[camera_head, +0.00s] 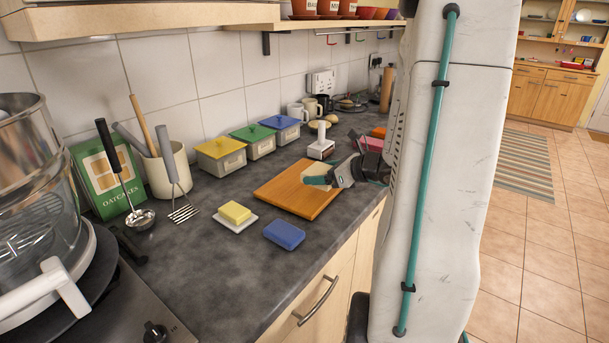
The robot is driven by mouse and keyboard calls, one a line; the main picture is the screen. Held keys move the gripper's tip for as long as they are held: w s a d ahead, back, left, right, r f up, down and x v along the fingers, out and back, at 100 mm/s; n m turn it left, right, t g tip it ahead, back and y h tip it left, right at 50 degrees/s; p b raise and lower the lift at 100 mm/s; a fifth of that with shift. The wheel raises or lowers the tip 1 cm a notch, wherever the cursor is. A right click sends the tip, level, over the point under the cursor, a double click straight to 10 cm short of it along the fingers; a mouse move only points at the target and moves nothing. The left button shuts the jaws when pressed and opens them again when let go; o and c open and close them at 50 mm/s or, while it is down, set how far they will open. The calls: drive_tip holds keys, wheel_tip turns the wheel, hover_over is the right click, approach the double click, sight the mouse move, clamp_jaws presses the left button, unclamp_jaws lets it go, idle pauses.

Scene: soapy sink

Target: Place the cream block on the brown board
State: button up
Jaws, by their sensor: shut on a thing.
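The brown board (283,193) lies flat on the dark counter near its front edge. My gripper (321,179) reaches in from the right, over the board's right part. It is shut on the cream block (317,170), which shows as a pale piece behind the teal-tipped finger. The finger hides part of the block. I cannot tell whether the block touches the board or hangs just above it.
A yellow block (235,212) on a white dish and a blue sponge (284,235) lie left of the board. Lidded boxes (221,157) stand behind. A white-handled tool (321,142) stands behind the board. My arm hides the counter's right part.

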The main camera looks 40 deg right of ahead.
drive_tip(key=w, duration=0.2)
drive_tip(key=w+d, duration=0.1)
drive_tip(key=w, duration=0.4)
drive_tip(key=shift+w+d+f, duration=0.2)
drive_tip(key=shift+w+f, duration=0.05)
drive_tip(key=shift+f, duration=1.85)
drive_tip(key=shift+f, duration=0.15)
drive_tip(key=o, duration=1.1)
